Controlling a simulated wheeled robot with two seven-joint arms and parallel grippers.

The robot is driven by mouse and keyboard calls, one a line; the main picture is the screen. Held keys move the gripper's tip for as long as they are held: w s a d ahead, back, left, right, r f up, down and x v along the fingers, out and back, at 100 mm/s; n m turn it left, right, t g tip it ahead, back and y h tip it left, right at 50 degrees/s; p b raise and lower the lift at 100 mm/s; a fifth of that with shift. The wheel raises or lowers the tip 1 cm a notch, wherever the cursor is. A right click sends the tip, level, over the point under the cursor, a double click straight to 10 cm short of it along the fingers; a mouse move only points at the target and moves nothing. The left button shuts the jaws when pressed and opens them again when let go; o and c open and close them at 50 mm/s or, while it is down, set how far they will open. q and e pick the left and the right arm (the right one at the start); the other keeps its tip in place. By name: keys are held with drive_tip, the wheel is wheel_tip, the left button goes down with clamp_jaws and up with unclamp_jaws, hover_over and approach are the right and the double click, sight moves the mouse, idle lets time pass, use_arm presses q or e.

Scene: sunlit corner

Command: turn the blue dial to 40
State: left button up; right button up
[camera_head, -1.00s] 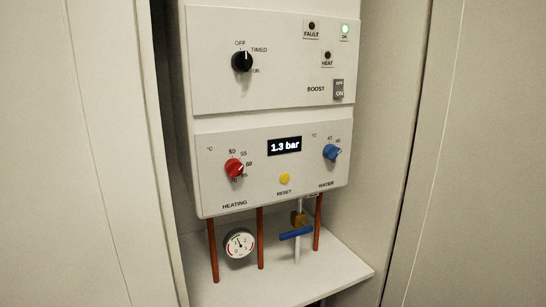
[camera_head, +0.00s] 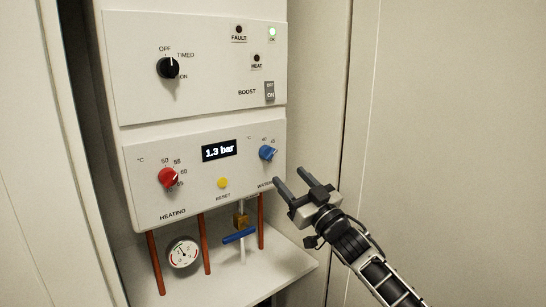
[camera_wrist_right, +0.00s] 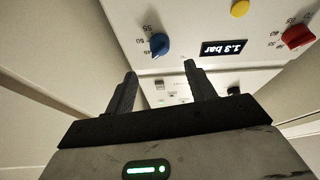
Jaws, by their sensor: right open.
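The blue dial (camera_head: 267,153) is on the right of the lower white panel, above the label WATER, with small numbers around it that are hard to read in the head view. In the right wrist view the blue dial (camera_wrist_right: 159,44) appears upside down, beyond the fingertips, with numbers such as 45, 50 and 55 beside it. My right gripper (camera_head: 292,178) is open and empty, below and right of the dial and apart from it. Its two fingers (camera_wrist_right: 158,72) point toward the panel in the wrist view. My left gripper is not in view.
The red dial (camera_head: 168,177), yellow reset button (camera_head: 223,183) and display (camera_head: 219,150) reading 1.3 bar share the panel. Below are copper pipes (camera_head: 206,245), a gauge (camera_head: 183,253) and a blue-handled valve (camera_head: 239,236). Cupboard walls stand close on both sides.

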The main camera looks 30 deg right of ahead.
sight(272, 157)
drive_tip(key=p+x, duration=0.1)
drive_tip(key=x, duration=0.7)
drive_tip(key=shift+w+r, duration=0.15)
drive_tip(key=shift+w, duration=0.15)
drive_tip(key=c, duration=1)
